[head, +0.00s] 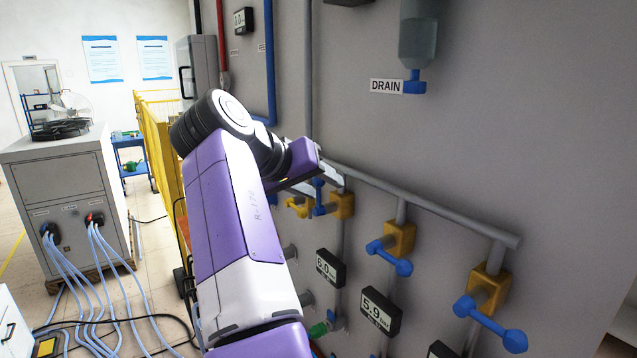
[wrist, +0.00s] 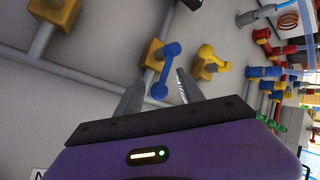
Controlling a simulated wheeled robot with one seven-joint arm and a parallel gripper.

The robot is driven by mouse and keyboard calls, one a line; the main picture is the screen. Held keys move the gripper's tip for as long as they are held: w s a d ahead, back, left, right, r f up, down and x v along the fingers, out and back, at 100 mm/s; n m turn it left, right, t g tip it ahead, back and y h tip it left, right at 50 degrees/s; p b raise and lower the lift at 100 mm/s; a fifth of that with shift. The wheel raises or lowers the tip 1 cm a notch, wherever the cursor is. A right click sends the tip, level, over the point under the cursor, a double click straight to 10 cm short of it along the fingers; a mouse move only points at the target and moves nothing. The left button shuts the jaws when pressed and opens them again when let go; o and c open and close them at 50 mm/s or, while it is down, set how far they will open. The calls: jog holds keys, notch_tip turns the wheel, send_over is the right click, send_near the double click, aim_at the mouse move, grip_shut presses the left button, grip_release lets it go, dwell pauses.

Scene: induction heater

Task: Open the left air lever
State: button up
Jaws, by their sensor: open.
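The left air lever (head: 319,197) is a blue handle with rounded ends on a yellow valve body (head: 343,205), on the wall pipes in the head view. It stands roughly upright there. In the wrist view the blue lever (wrist: 168,68) shows ahead, in front of its yellow body (wrist: 151,52). My gripper (wrist: 160,83) is open, with one finger on each side of the lever's lower end. I cannot tell whether a finger touches it. In the head view my gripper is partly hidden behind my arm's purple end.
Two more blue levers, the middle one (head: 390,256) and the right one (head: 490,323), sit on yellow valves along the sloping grey pipe (head: 430,205). A yellow handle (wrist: 208,62) is close to the right finger. Gauges (head: 380,309) hang below the valves.

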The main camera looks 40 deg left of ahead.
jog(key=shift+s+a+r, duration=0.1)
jog(key=shift+r, duration=0.1)
jog(key=shift+s+r, duration=0.15)
jog(key=shift+s, duration=0.1)
jog(key=b+v, duration=0.3)
jog(key=v, duration=0.4)
dwell(0.4)
